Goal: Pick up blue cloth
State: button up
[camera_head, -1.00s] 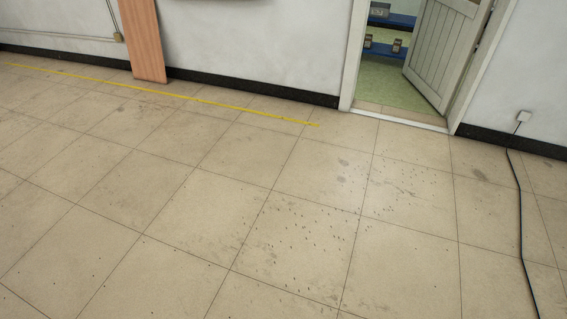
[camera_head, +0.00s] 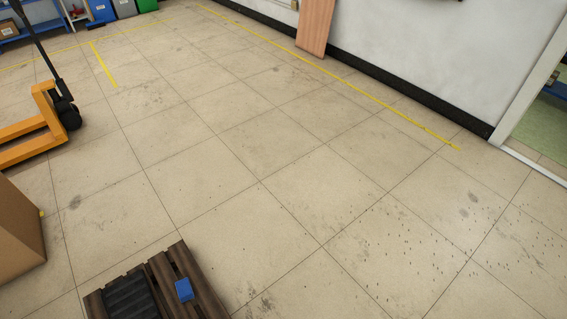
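A small blue object (camera_head: 184,290), which looks like the blue cloth, lies on a dark brown wooden pallet (camera_head: 207,297) at the bottom of the head view, left of centre. It is too small to make out its folds. A black ribbed item (camera_head: 130,298) lies on the pallet just left of it. The pallet is cut off by the lower picture edge. My gripper is not in view.
An orange pallet jack (camera_head: 38,130) stands at the left, with a cardboard box (camera_head: 18,235) below it. Coloured bins (camera_head: 124,8) and blue shelving (camera_head: 38,12) are at the back left. A wall and doorway are at the right. The tiled floor between is clear.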

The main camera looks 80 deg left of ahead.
aim_at(185, 292)
jog(key=u, duration=1.65)
jog(key=k, duration=0.1)
jog(key=u, duration=2.05)
jog(key=k, duration=0.8)
jog(key=u, duration=0.2)
jog(key=i, duration=0.95)
jog(key=u, duration=0.55)
